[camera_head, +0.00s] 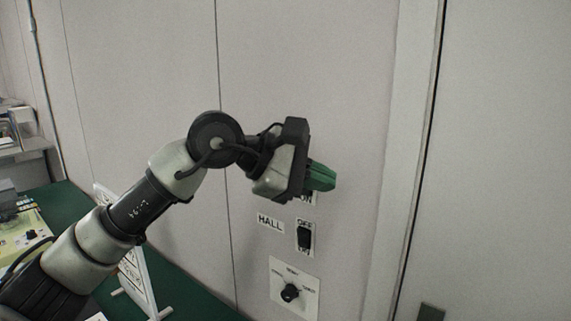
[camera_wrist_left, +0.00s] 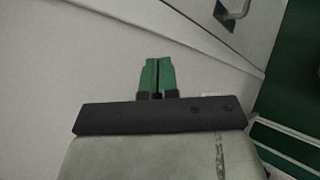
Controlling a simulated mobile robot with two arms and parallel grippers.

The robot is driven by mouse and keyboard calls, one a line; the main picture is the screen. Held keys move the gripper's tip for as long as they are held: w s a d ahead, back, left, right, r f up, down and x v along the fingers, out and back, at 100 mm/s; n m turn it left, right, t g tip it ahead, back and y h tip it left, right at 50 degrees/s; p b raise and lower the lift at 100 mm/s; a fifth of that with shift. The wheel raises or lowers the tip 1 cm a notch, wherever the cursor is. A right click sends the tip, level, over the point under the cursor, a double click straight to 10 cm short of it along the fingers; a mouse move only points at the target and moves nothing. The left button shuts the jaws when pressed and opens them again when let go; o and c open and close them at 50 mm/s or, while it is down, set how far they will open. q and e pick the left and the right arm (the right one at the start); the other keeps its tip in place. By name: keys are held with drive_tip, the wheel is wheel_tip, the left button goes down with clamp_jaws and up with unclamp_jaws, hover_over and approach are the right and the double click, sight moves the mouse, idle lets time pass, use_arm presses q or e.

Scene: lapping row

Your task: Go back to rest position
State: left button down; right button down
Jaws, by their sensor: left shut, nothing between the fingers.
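My left gripper (camera_head: 322,177) has green fingers and is shut and empty. In the head view it is in front of the wall, just above the black HALL switch (camera_head: 304,236), and partly covers an ON label. I cannot tell whether the fingers touch the wall. In the left wrist view the green fingers (camera_wrist_left: 158,75) lie together in front of the pale wall. My right gripper is not in view.
A HALL label (camera_head: 269,222) and a rotary knob (camera_head: 290,292) are on the wall by the switch. A white sign (camera_head: 137,277) stands at the lower left. A shelf (camera_head: 25,147) is at the far left. The right-hand wall is bare.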

use_arm(q)
drive_tip(key=s+a+f+m+t+y, duration=0.1)
drive_tip(key=a+f+m+t+y, duration=0.6)
drive_tip(key=a+f+m, duration=0.5)
drive_tip(key=s+a+f+m+t+y, duration=0.2)
drive_tip(key=a+f+m+t+y, duration=0.3)
drive_tip(key=a+f+m+t, duration=0.6)
drive_tip(key=s+f+n+g+y, duration=0.1)
drive_tip(key=s+f+n+g, duration=0.75)
drive_tip(key=f, duration=0.75)
drive_tip(key=s+a+f+n+g, duration=0.1)
drive_tip(key=s+f+g, duration=0.2)
drive_tip(key=s+g, duration=0.35)
drive_tip(key=s+a+f+n+g, duration=0.1)
drive_tip(key=s+f+g, duration=0.25)
drive_tip(key=s, duration=0.65)
wheel_tip(320, 180, down, 27)
drive_tip(key=s, duration=0.1)
drive_tip(key=s+a+f+g, duration=0.1)
drive_tip(key=s+a+f, duration=0.2)
drive_tip(key=s+f, duration=1.2)
drive_tip(key=shift+s+m+h, duration=0.3)
drive_tip(key=shift+s+m, duration=0.05)
drive_tip(key=shift+m, duration=0.1)
